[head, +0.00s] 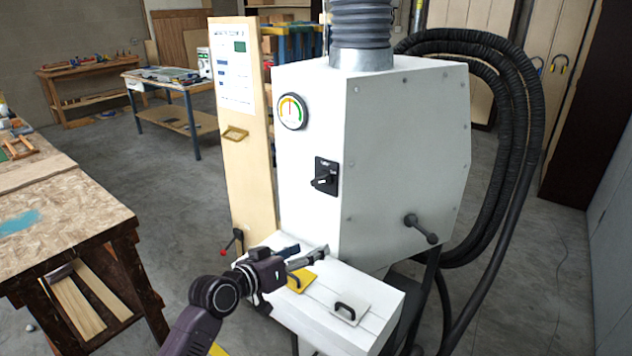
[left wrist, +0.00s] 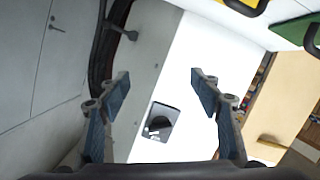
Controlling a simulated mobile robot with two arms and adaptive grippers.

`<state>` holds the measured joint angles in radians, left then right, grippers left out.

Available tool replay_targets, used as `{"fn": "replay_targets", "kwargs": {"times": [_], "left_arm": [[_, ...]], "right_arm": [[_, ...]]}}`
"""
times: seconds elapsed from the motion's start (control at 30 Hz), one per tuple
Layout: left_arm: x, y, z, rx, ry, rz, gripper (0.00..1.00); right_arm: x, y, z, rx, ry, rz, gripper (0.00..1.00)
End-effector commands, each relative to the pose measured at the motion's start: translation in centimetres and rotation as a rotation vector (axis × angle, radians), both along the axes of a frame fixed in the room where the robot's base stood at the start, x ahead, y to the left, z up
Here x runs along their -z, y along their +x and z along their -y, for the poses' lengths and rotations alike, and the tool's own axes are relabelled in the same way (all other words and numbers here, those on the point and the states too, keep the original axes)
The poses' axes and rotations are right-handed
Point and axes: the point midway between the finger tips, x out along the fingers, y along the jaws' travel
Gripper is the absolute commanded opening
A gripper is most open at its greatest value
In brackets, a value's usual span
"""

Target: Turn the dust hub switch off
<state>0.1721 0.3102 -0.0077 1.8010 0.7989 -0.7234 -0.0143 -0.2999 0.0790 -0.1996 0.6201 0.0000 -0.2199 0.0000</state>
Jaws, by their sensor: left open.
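The dust hub (head: 308,180) is a white cabinet in the middle of the head view. Its switch (head: 325,177) is a black rotary knob on a dark square plate on the front face, below a round gauge. In the left wrist view the switch (left wrist: 158,122) shows between my open fingers, a little below the middle. My left gripper (head: 307,254) is open and empty, lower than the switch in the head view and above the white ledge. Its two fingers also show in the left wrist view (left wrist: 161,92). The switch's markings are too small to read. My right gripper is not in view.
A white box ledge (head: 318,310) with a yellow-plated handle (head: 301,281) and a grey-plated handle (head: 350,309) juts out below the switch. A wooden panel (head: 252,190) stands left of the hub. Black hoses (head: 520,130) hang at the right. A workbench (head: 60,215) is at the left.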

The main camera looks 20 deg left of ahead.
Motion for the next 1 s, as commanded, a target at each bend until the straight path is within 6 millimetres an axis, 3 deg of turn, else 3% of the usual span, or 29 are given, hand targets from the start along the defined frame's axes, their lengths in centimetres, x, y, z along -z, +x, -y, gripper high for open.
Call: {"fn": "replay_targets", "kwargs": {"times": [0.03,0.13,0.2,0.3,1.0], "left_arm": [[-3.0,1.6,-1.0,-0.015,-0.034,0.053,0.59],[-7.7,3.7,-2.5,-0.038,-0.111,0.14,0.59],[-10.0,4.6,-3.3,-0.05,-0.148,0.18,0.59],[-11.7,5.3,-3.9,-0.06,-0.179,0.211,0.59],[-12.0,12.2,-1.5,-0.06,-0.184,0.216,0.59]], "right_arm": [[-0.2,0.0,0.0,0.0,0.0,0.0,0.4],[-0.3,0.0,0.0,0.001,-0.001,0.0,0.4],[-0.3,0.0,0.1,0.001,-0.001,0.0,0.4],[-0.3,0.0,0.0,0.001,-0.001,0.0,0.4],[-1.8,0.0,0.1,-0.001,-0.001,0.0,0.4]]}}
